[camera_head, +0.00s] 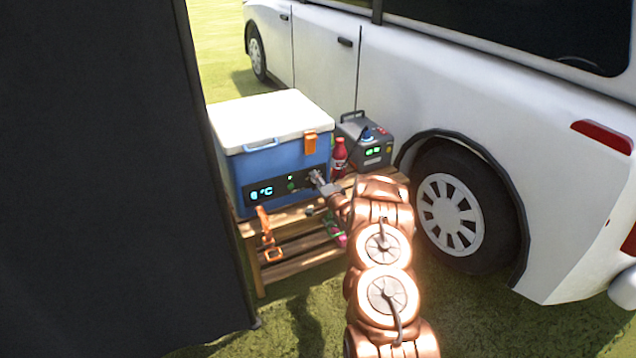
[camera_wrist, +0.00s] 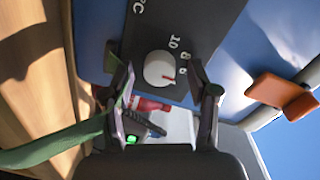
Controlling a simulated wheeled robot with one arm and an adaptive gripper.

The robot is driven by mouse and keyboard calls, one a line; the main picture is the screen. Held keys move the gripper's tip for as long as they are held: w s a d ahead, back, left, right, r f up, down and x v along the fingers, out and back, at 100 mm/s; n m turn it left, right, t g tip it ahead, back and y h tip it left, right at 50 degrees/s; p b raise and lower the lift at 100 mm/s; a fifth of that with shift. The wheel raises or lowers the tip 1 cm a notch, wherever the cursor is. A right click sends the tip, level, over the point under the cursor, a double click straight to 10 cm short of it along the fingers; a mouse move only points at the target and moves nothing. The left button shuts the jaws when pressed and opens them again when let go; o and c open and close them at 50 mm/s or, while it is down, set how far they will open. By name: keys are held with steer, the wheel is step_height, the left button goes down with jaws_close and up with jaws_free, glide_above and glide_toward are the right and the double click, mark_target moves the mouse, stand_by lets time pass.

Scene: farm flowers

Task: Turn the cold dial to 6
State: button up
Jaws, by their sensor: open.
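The cold dial (camera_wrist: 160,69) is a round pale knob on the dark panel (camera_wrist: 205,22) of the blue cooler (camera_head: 286,158). In the wrist view it lies beyond my open fingertips, in the gap between them; I cannot tell if they touch it. Its red mark points to the lower right in this turned view, close to the 6 or just below it. The printed 10, 8 and 6 show beside it. My gripper (camera_wrist: 164,88) is open and empty. In the head view my gripper (camera_head: 317,178) is at the panel's right end and hides the dial.
The cooler's lit display (camera_head: 262,193) shows a digit and °C. An orange latch (camera_head: 311,142) hangs above the panel. A red bottle (camera_head: 339,155) and grey power box (camera_head: 366,145) stand right of the cooler on the wooden stand (camera_head: 300,270). A dark cloth wall (camera_head: 100,180) fills the left.

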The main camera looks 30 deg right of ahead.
steer(key=s+a, duration=0.1)
steer(key=s, duration=1)
steer(key=shift+s+r, duration=0.35)
steer(key=shift+s, duration=0.05)
steer(key=shift+a, duration=0.1)
steer(key=w+a+r+n+g+p, duration=0.2)
steer(key=a+r+n+g+p, duration=0.3)
steer(key=r, duration=0.6)
steer(key=s+a+r+n+g+p, duration=0.35)
steer(key=s+a+r+p, duration=0.55)
steer(key=r, duration=0.4)
steer(key=s+a+r+n+g+p, duration=0.2)
steer(key=s+a+r, duration=0.4)
steer(key=s, duration=0.7)
steer(key=s+a+r+n+g+y+p, duration=0.1)
steer(key=s+a+r+g+p, duration=0.4)
steer(key=s+r, duration=0.5)
steer(key=s+a+r+n+g+p, duration=0.3)
steer(key=s+a+r+p, duration=0.3)
steer(key=s, duration=1.2)
step_height(320, 180, up, 3)
steer(key=shift+s+a+f+g+y, duration=0.2)
steer(key=shift+a+g+y, duration=0.15)
steer(key=shift+a, duration=0.45)
